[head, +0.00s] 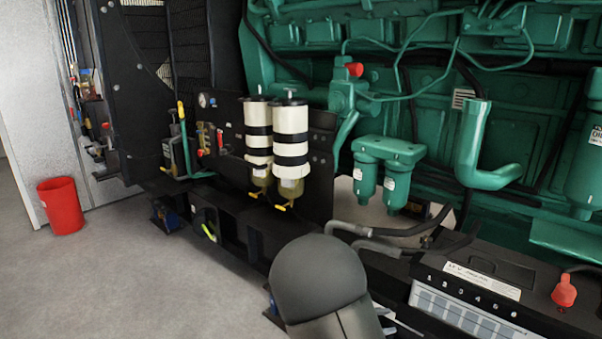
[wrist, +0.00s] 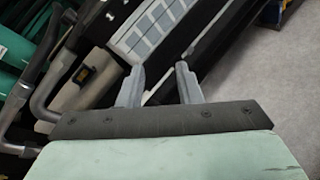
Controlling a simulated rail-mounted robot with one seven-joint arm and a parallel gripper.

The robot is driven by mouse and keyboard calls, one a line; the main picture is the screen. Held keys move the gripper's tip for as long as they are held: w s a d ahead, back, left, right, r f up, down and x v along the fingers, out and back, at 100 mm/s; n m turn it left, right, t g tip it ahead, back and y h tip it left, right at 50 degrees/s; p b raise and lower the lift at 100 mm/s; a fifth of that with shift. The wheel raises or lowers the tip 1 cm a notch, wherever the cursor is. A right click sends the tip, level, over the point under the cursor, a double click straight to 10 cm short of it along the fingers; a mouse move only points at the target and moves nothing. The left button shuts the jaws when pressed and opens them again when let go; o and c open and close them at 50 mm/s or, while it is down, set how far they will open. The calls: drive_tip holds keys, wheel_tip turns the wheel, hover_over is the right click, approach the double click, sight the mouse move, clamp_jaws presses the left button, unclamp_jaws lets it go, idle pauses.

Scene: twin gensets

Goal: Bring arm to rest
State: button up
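My gripper (wrist: 159,78) shows in the wrist view with its two grey fingers apart and nothing between them. Beyond the fingers lie the battery box (wrist: 165,28) with its pale ribbed panel and a strip of grey floor. I cannot tell the exact gap to them. In the head view, a rounded dark grey and beige link of my arm (head: 320,285) rises at the bottom middle, in front of the genset's black base frame. My gripper itself is not visible in the head view.
The green engine (head: 520,130) fills the right side. Two white filters with black bands (head: 290,135) stand on a black panel. The battery (head: 470,300) with a red terminal cap (head: 564,290) is at lower right. A red bin (head: 61,206) stands left; grey floor (head: 130,275) is open.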

drive_tip(key=s+d+r+m+g+y+p, duration=0.35)
drive_tip(key=s+r+m+p, duration=0.2)
drive_tip(key=s+r, duration=0.45)
drive_tip(key=s+a+r+m+y+p, duration=0.4)
drive_tip(key=s+r+m+y+p, duration=0.1)
drive_tip(key=s+r, duration=0.3)
drive_tip(key=s+a+r+m+g+y+p, duration=0.1)
drive_tip(key=s+a+r+m+y+p, duration=0.3)
drive_tip(key=s+r, duration=0.4)
drive_tip(key=shift+s+a+r+m+y+p, duration=0.35)
drive_tip(key=shift+s+a+m+p, duration=0.2)
drive_tip(key=shift+a+m+p, duration=0.25)
drive_tip(key=shift+f, duration=0.1)
wheel_tip(320, 180, down, 21)
drive_tip(key=d+g+b, duration=0.1)
drive_tip(key=b, duration=1.8)
drive_tip(key=shift+f+b, duration=0.2)
drive_tip(key=shift+b, duration=0.2)
drive_tip(key=shift+s, duration=0.1)
